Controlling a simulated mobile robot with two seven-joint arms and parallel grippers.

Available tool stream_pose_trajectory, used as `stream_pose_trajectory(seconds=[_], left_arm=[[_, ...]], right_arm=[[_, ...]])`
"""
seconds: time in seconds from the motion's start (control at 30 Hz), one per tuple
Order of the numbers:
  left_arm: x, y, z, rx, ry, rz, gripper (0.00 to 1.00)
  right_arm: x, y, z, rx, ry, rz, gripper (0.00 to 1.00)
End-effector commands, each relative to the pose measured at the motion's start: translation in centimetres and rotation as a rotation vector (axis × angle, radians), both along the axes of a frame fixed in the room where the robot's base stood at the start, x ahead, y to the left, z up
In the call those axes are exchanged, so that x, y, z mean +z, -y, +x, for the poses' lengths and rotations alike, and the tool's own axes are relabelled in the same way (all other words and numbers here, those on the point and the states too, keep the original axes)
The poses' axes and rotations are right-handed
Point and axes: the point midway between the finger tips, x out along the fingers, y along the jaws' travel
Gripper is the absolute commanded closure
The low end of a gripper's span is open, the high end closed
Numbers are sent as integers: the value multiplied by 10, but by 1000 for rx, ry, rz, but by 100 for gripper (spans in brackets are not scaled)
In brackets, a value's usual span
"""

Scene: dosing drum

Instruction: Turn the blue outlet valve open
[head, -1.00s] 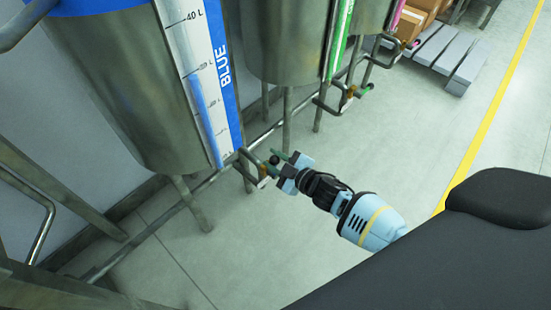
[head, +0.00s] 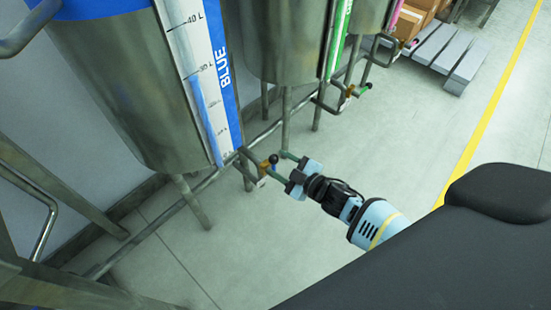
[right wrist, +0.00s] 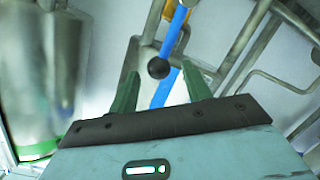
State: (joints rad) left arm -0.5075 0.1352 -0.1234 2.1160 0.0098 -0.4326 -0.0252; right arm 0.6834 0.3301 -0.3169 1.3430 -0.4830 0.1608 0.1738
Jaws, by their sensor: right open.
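The blue outlet valve (head: 267,165) sits on the pipe at the foot of the tank marked BLUE (head: 120,75). Its black ball knob (head: 273,159) shows in the head view and, larger, in the right wrist view (right wrist: 158,68), with blue parts above and below it. My right gripper (head: 278,164) is open, its green fingers pointing at the valve. In the right wrist view the knob appears between the fingertips (right wrist: 160,76); nothing is visibly gripped. I cannot tell the exact depth between knob and fingers. My left gripper is not in view.
A second tank (head: 285,40) with a green stripe and its own green-handled valve (head: 363,90) stands behind. Steel legs and pipes surround the tanks. A grey pallet (head: 455,55) with boxes is at the back right. The floor right of the valve is clear.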

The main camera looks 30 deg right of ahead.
Motion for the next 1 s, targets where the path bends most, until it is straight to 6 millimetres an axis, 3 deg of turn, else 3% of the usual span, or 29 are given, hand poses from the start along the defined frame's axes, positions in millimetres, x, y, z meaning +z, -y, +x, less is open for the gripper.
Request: stream_pose_trajectory(seconds=[0.3, 1.0], left_arm=[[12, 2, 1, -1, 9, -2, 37], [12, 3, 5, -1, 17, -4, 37]], right_arm=[[8, 13, -37, 0, 0, -1, 51], [5, 13, -46, -4, -11, 5, 51]])
